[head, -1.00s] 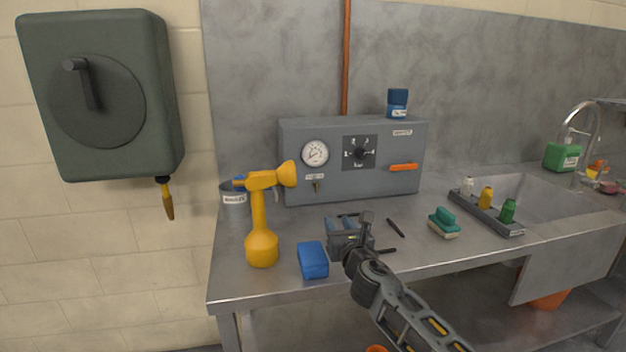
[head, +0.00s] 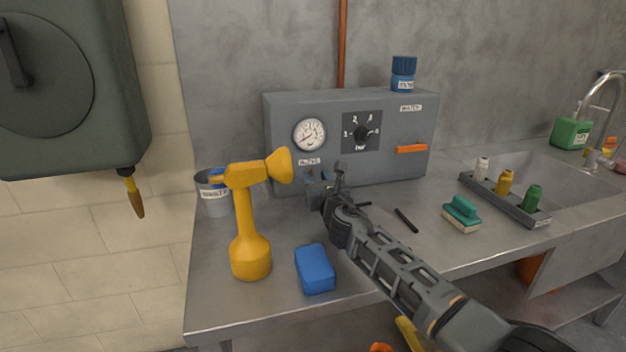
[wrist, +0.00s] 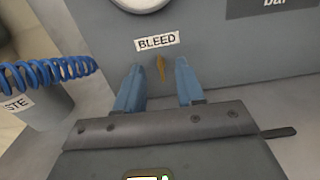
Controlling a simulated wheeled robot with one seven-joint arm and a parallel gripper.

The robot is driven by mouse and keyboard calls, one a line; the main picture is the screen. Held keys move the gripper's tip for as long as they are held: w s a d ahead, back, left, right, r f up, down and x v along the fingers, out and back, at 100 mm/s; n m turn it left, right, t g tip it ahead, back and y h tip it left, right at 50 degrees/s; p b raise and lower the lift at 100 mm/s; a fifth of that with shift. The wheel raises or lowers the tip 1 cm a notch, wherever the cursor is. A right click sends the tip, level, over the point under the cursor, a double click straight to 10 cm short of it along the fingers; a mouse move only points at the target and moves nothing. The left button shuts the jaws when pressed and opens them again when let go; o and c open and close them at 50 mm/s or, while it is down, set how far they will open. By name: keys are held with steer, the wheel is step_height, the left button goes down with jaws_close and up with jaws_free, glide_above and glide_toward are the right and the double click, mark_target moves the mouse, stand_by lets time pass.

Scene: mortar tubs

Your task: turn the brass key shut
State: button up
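The brass key (wrist: 161,67) shows in the wrist view, just below the BLEED label (wrist: 157,42) on the front of the grey panel box (wrist: 215,58). It looks roughly upright, slightly tilted. My gripper (wrist: 159,66) is open, with one blue fingertip on each side of the key in the picture. I cannot tell whether the fingers are level with the key in depth; no contact shows. In the head view my gripper (head: 318,178) is at the lower left front of the panel box (head: 385,170) and hides the key.
A yellow horn-topped bottle (head: 247,225) stands left of my gripper, near a grey WASTE can (head: 213,194) with a blue coiled hose (wrist: 45,73). A blue sponge (head: 315,269), a black stick (head: 406,220) and a green brush (head: 462,212) lie on the bench. An orange handle (head: 411,149) sits on the panel.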

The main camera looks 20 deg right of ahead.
mark_target(312, 173)
steer(key=shift+w+f+b, duration=0.15)
steer(key=shift+w+b, duration=0.4)
steer(key=shift+w, duration=0.55)
steer(key=shift+w+r, duration=0.2)
steer(key=shift+w, duration=0.35)
steer(key=shift+c, duration=0.3)
jaws_close()
